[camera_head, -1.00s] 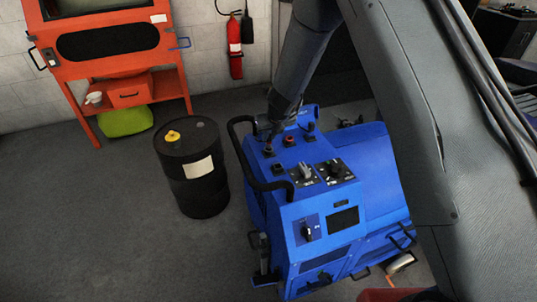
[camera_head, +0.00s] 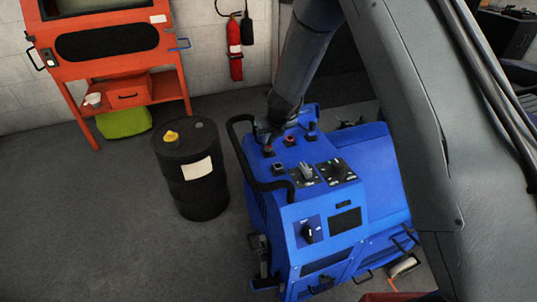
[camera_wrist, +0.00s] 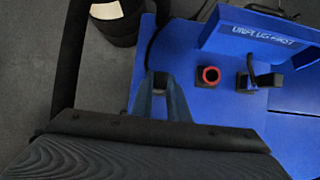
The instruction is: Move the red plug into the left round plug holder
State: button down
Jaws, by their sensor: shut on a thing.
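My gripper (camera_wrist: 161,104) is over the top of the blue machine (camera_wrist: 230,112), at its left side beside the black handle bar. Its two fingers are closed around a small dark, reddish-brown piece (camera_wrist: 160,80), which looks like the red plug. The fingers and shadow hide most of it. It sits at a dark, square-looking holder; I cannot tell how deep it is in it. To the right is a round holder with a red rim (camera_wrist: 208,76) and a dark centre, which also shows in the head view (camera_head: 290,140).
A black socket with a cable (camera_wrist: 255,77) stands right of the red rim, below a raised panel lettered "UNPLUG FIRST" (camera_wrist: 262,35). The black handle bar (camera_head: 262,185) curves close to my gripper. A black drum (camera_head: 190,170) stands left of the machine.

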jog(key=shift+f, duration=0.25)
jog(key=c, duration=1.6)
grip_release()
jog(key=shift+r, duration=0.15)
jog(key=p+v, duration=0.2)
jog(key=v, duration=0.5)
jog(key=shift+s+d+r, duration=0.1)
jog(key=shift+s+r, duration=0.05)
jog(key=shift+r, duration=0.15)
